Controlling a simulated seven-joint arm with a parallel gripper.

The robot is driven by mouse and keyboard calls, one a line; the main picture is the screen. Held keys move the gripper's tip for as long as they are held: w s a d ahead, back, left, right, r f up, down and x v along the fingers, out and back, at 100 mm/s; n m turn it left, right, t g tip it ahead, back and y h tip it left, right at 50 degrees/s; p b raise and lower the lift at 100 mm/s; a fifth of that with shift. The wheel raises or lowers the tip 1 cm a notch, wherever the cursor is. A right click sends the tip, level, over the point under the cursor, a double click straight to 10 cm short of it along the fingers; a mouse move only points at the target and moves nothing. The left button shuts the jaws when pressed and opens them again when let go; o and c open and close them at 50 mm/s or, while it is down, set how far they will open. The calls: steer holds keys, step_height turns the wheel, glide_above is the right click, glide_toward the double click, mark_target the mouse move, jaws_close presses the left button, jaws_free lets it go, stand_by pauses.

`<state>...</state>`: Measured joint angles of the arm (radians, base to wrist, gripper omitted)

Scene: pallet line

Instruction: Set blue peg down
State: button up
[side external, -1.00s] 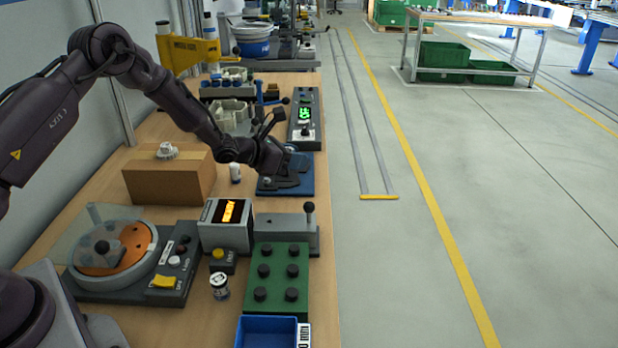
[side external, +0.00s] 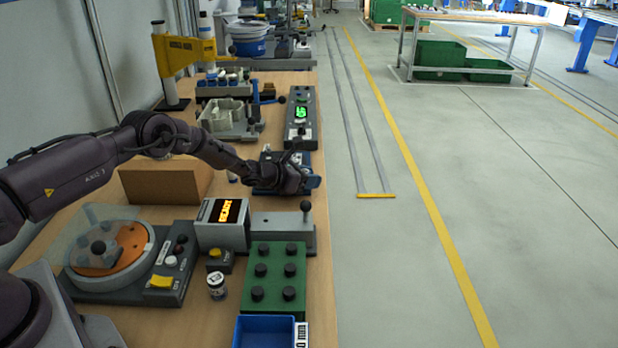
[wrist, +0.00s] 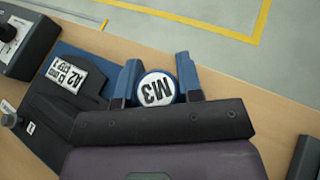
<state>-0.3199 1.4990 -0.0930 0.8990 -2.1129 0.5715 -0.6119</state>
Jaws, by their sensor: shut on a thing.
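My gripper (side external: 311,181) is low over the right edge of the workbench, beside the blue fixture plate (side external: 268,166). In the wrist view, the two blue fingers of my gripper (wrist: 159,78) are shut on the blue peg (wrist: 156,88), one on each side. Its round white end face, marked M3 and rimmed in blue, faces the camera. The rest of the peg is hidden behind the gripper body.
A green block with black knobs (side external: 275,278) and a blue bin (side external: 264,334) stand at the front. A grey lever fixture (side external: 284,229) and a lit display box (side external: 223,224) are nearer. A control box (side external: 300,120) stands behind the plate. The bench edge is close; open floor lies right.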

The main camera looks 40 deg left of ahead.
steer(key=shift+f, duration=0.15)
steer(key=o, duration=0.9)
steer(key=shift+r, duration=0.25)
steer(key=v, duration=1.2)
steer(key=shift+f, duration=0.1)
